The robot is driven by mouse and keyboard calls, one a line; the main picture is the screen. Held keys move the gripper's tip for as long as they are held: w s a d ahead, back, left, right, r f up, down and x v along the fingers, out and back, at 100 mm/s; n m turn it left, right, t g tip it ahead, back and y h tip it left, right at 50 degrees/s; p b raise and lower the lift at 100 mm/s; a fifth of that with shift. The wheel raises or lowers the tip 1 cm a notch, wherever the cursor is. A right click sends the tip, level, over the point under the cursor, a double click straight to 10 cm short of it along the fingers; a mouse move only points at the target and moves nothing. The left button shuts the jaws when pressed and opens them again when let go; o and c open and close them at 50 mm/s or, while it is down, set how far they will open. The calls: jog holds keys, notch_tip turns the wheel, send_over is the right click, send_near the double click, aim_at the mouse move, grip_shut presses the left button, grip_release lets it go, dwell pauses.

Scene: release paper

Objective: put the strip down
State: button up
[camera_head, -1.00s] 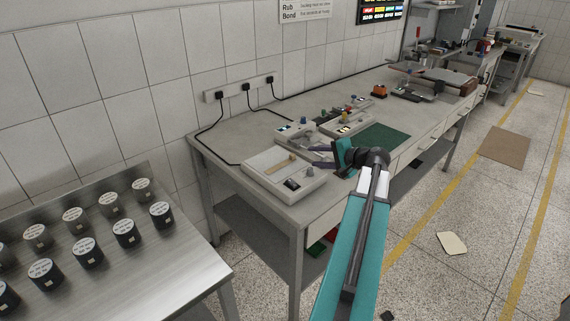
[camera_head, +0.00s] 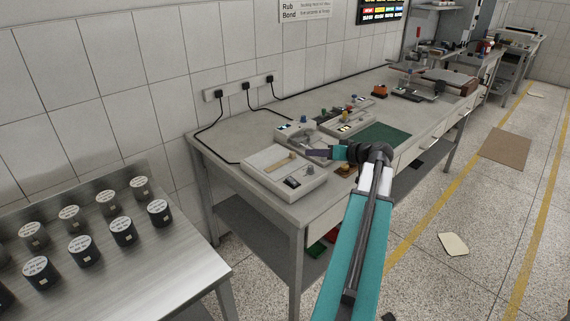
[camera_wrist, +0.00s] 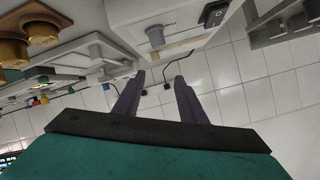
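A tan strip (camera_head: 279,165) lies on top of a pale box-shaped device (camera_head: 262,156) near the close end of the long bench. In the wrist view the strip (camera_wrist: 172,49) shows on the device's top, beyond my fingertips and a little above them in the picture. My gripper (camera_head: 308,148) is over the bench, to the right of the device in the head view. In the wrist view my gripper's two dark fingers (camera_wrist: 160,78) stand apart, with only wall and sockets seen between them. Nothing is visibly held.
The device has a black switch (camera_head: 292,183). A second pale device (camera_head: 296,132) with knobs stands behind my gripper. A green mat (camera_head: 382,136) lies to the right. Several black jars (camera_head: 123,232) stand on a steel table at left. Copper-coloured cups (camera_wrist: 42,32) show in the wrist view.

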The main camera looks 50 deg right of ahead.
jog(key=n+b, duration=0.1)
jog(key=n, duration=0.2)
jog(key=shift+s+d+f+n+b, duration=0.1)
jog(key=shift+n+b, duration=0.25)
jog(key=shift+n, duration=0.05)
jog(key=shift+n+b, duration=0.3)
jog(key=shift+b, duration=0.1)
jog(key=shift+s+d+h+b, duration=0.1)
jog(key=shift+h+b, duration=0.2)
jog(key=shift+b, duration=0.45)
jog(key=shift+s+f+b, duration=0.1)
jog(key=shift+b, duration=0.6)
jog(key=p+x, duration=0.1)
jog(key=x, duration=0.6)
jog(key=shift+w+d, duration=0.1)
jog(key=shift+w, duration=0.25)
jog(key=shift+w+f, duration=0.25)
jog(key=shift+w, duration=0.2)
jog(key=shift+w+p, duration=0.1)
jog(key=shift+p, duration=0.2)
